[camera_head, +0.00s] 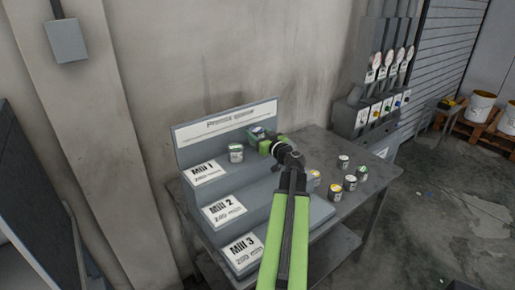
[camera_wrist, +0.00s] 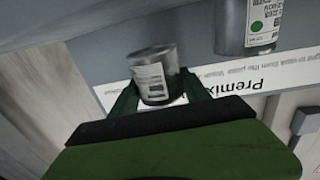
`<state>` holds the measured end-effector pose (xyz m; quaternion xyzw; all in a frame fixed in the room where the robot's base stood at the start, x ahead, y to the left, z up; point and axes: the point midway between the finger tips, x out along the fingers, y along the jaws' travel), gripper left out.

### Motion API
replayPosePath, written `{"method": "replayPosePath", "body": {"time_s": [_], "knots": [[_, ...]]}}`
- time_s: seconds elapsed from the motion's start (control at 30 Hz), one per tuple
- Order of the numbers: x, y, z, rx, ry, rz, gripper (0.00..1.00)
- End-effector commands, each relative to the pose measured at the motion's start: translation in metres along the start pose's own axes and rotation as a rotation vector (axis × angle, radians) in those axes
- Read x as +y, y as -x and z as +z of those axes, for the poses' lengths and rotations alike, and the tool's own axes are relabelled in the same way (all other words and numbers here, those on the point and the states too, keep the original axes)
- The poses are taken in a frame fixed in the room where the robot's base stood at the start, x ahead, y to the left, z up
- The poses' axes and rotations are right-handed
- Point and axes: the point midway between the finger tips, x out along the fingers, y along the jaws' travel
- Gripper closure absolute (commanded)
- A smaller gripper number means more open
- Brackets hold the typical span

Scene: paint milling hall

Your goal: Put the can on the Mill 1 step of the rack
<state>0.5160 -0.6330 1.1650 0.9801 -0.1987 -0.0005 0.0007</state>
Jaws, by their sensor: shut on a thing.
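The stepped grey rack (camera_head: 285,222) has a back panel reading "Premix queue" and step labels Mill 1, Mill 2 and Mill 3, top to bottom. My gripper (camera_head: 262,139) is over the right part of the Mill 1 step, near the back panel. It is shut on a small grey metal can (camera_wrist: 153,72) with a white label; the can also shows in the head view (camera_head: 257,131). I cannot tell whether this can touches the step. Another can with a green mark (camera_head: 236,153) stands on the Mill 1 step to the left; it also shows in the wrist view (camera_wrist: 247,25).
Several small cans stand on the table (camera_head: 358,211) right of the rack, including a white-labelled can (camera_head: 343,161) and a yellow-marked can (camera_head: 335,191). A grey dispenser unit (camera_head: 372,108) stands behind the table on the right. The Mill 3 step looks bare where visible.

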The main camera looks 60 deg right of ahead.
Motion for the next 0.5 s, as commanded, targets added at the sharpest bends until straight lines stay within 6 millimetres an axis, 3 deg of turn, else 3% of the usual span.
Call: {"method": "replayPosePath", "body": {"time_s": [0.17,0.4,0.5], "knots": [[0.000,-0.001,0.005,0.000,0.000,0.001,0.95],[0.000,0.000,0.044,0.000,0.000,0.001,0.95],[0.000,0.000,0.041,0.000,0.000,0.001,0.95]]}}
